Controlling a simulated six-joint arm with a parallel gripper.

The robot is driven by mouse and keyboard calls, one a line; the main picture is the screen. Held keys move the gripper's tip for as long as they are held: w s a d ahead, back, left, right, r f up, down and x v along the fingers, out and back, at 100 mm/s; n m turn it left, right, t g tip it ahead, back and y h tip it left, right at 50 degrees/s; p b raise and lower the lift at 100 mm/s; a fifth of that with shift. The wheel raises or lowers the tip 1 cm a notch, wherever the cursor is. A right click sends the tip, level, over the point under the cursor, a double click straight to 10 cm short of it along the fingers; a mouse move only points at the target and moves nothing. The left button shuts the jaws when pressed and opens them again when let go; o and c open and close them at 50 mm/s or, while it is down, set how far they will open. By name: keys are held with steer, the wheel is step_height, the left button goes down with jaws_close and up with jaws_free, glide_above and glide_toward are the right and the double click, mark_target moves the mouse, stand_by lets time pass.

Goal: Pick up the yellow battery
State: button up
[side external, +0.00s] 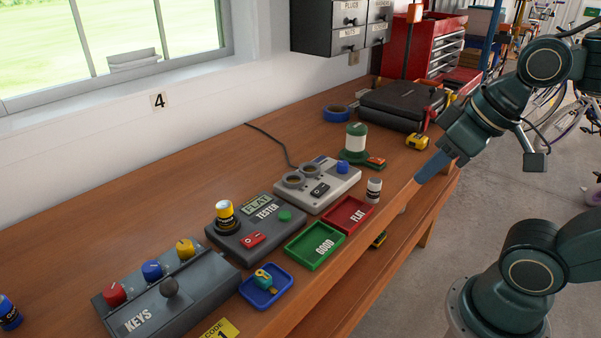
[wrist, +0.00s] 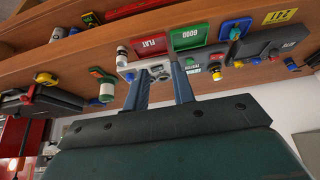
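In the wrist view the battery (wrist: 216,72) shows small, to the right of my fingers. My gripper (side external: 434,167) is over the right end of the workbench in the side view, well away from the battery. In the wrist view the two fingers of my gripper (wrist: 160,68) are apart with nothing held between them.
A green GOOD tray (side external: 315,245) and red FLAT tray (side external: 347,215) lie near the front edge. A white battery (side external: 373,190), a grey device (side external: 318,187), a green-and-white cylinder (side external: 355,142) and a KEYS box (side external: 165,295) stand on the workbench (side external: 130,210). The back-left top is clear.

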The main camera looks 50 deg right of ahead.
steer(key=o, duration=0.6)
steer(key=shift+c, duration=0.2)
steer(key=shift+w+r, duration=0.1)
steer(key=w+a+r+m+g, duration=0.1)
steer(key=w+a+r+m, duration=0.2)
steer(key=w, duration=0.5)
steer(key=w+a+r+m+g, duration=0.2)
steer(key=w+a+r+m, duration=0.1)
steer(key=w, duration=0.6)
steer(key=w+a+f+m+g, duration=0.1)
steer(key=w+a+f+m, duration=0.2)
steer(key=w+a, duration=0.2)
steer(key=w+a+f+m+g, duration=0.1)
steer(key=w+a+f+m, duration=0.2)
steer(key=w+a, duration=0.3)
steer(key=w, duration=0.3)
steer(key=shift+a+f+g, duration=0.25)
steer(key=shift+g, duration=0.05)
